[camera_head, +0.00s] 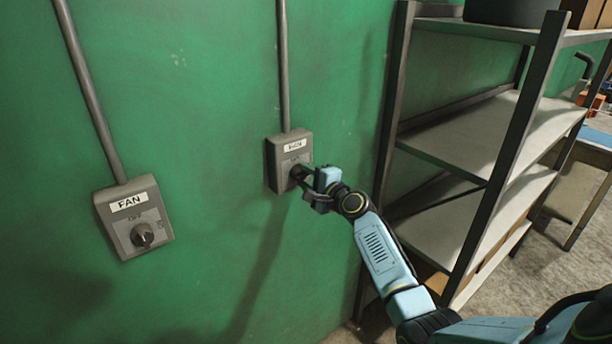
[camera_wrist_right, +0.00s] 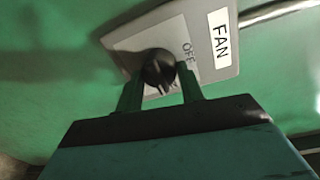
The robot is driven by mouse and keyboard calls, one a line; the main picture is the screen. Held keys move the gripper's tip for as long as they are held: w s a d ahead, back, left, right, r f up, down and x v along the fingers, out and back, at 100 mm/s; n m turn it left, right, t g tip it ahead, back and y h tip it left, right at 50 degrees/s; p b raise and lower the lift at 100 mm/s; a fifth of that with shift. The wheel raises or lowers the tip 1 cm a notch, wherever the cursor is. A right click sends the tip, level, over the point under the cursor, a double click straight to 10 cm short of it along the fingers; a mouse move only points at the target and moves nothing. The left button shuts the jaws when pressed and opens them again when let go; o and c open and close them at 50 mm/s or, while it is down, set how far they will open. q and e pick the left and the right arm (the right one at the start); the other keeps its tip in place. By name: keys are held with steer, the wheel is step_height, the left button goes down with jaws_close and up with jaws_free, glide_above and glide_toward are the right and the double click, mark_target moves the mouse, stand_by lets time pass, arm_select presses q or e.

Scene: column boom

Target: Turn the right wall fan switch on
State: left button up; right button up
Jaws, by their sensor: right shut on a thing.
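The right fan switch (camera_head: 276,162) is a grey box on the green wall, with a white label and a conduit running up from it. In the right wrist view its box (camera_wrist_right: 217,66) shows a "FAN" label, the word "OFF" and a round black knob (camera_wrist_right: 157,68). My right gripper (camera_head: 304,180) is at the front of this box. In the right wrist view its two fingers (camera_wrist_right: 160,88) are on either side of the knob, shut on it. The lettering below the knob is partly hidden. My left gripper is not in view.
A second grey fan switch (camera_head: 133,216) with a dark knob is on the wall to the left. A metal shelf unit (camera_head: 470,150) stands close to the right of my right arm. The wall between the two switches is clear.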

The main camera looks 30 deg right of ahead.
steer(key=shift+m, duration=0.3)
steer(key=o, duration=1)
steer(key=shift+c, duration=0.2)
steer(key=s+d, duration=0.1)
steer(key=s, duration=1.2)
steer(key=shift+s+r, duration=0.2)
steer(key=shift+r, duration=0.2)
steer(key=shift+f, duration=0.1)
